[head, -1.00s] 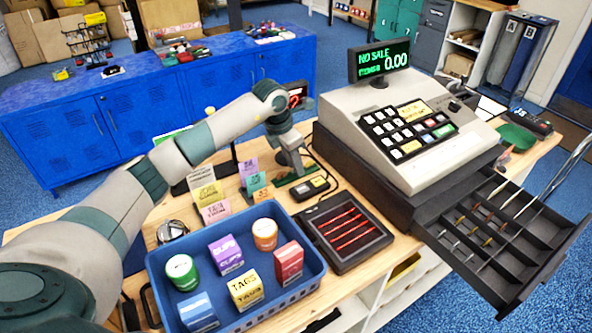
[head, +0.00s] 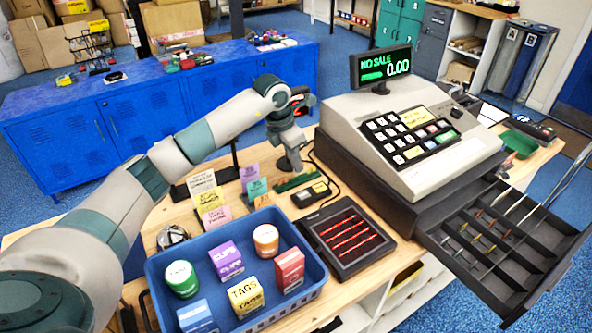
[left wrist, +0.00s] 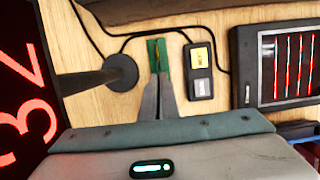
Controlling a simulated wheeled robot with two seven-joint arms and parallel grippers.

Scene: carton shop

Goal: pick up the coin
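A thin gold edge, which looks like the coin (left wrist: 157,48), stands upright in a small green holder (left wrist: 163,58) in the left wrist view. The green holder (head: 294,183) lies on the wooden counter in the head view, where the coin cannot be made out. My left gripper (left wrist: 157,76) points down at the holder, with its fingertips close together by the near end of the coin. Whether they touch it cannot be told. In the head view my left gripper (head: 291,168) is just above the holder. My right gripper is not in view.
A small black device (head: 312,194) with a cable lies right of the holder. A dark tray with red-lit slots (head: 347,238) and a blue bin of boxes (head: 318,272) are nearer. Colored cards (head: 207,194) stand left. The cash register (head: 415,185) has an open drawer (head: 470,262).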

